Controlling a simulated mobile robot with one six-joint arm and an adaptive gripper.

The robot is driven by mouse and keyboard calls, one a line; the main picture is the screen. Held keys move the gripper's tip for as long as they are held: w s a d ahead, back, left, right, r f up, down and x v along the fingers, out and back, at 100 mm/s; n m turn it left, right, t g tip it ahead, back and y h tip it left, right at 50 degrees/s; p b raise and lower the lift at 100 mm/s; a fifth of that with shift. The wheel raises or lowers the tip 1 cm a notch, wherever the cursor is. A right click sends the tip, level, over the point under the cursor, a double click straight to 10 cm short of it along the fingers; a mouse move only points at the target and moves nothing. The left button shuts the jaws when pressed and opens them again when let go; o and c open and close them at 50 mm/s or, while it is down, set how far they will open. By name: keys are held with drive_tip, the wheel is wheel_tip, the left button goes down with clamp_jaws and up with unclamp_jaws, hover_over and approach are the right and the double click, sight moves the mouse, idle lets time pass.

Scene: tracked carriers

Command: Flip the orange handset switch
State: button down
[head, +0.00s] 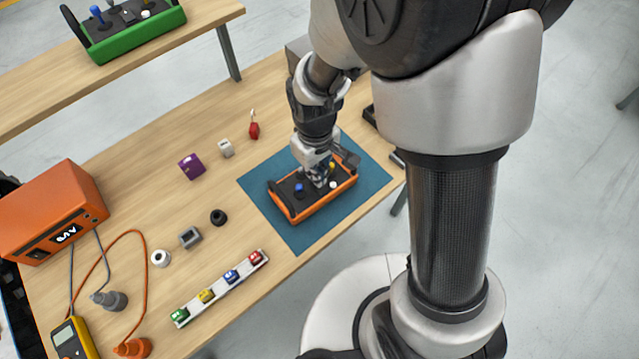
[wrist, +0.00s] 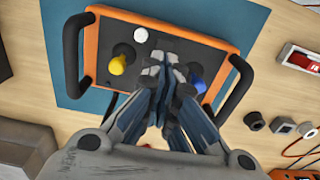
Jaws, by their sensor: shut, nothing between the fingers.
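The orange handset (head: 312,203) lies on a blue mat (head: 262,184) on the wooden table. It has a dark panel with a blue knob, a yellow knob and a white button, and black handles at both ends. In the wrist view the orange handset (wrist: 91,50) shows its yellow knob (wrist: 118,65) left of my fingers and its blue knob (wrist: 194,80) right of them. The white button (wrist: 141,35) is just beyond. My gripper (wrist: 165,72) is shut and empty, with its fingertips over the middle of the panel. The fingers hide that part, so I cannot see a switch or tell contact.
An orange box (head: 62,215), a yellow meter (head: 72,338) and cables occupy the table's left. A white strip with coloured blocks (head: 220,288) lies near the front edge. A purple block (head: 192,166) and other small parts lie left of the mat. A green handset (head: 125,32) sits on another table.

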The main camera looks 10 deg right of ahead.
drive_tip(key=shift+f+b, duration=0.8)
drive_tip(key=shift+f, duration=0.3)
idle(0.5)
drive_tip(key=shift+r, duration=0.1)
wheel_tip(320, 180, up, 7)
drive_tip(key=p, duration=0.6)
idle(0.5)
drive_tip(key=s+d+r+m+t, duration=0.1)
drive_tip(key=s+d+r+m, duration=0.15)
drive_tip(key=r, duration=0.55)
drive_tip(key=s+d+r+m+t, duration=0.1)
drive_tip(key=d+r, duration=0.3)
drive_tip(key=r, duration=0.3)
drive_tip(key=s+d+r+m+t, duration=0.2)
drive_tip(key=s+d+r+m, duration=0.1)
drive_tip(key=s+r, duration=0.4)
drive_tip(key=s+d, duration=0.1)
drive_tip(key=s, duration=0.2)
drive_tip(key=shift+d+r+t, duration=0.2)
drive_tip(key=shift+r+t, duration=0.05)
drive_tip(key=shift+t, duration=0.05)
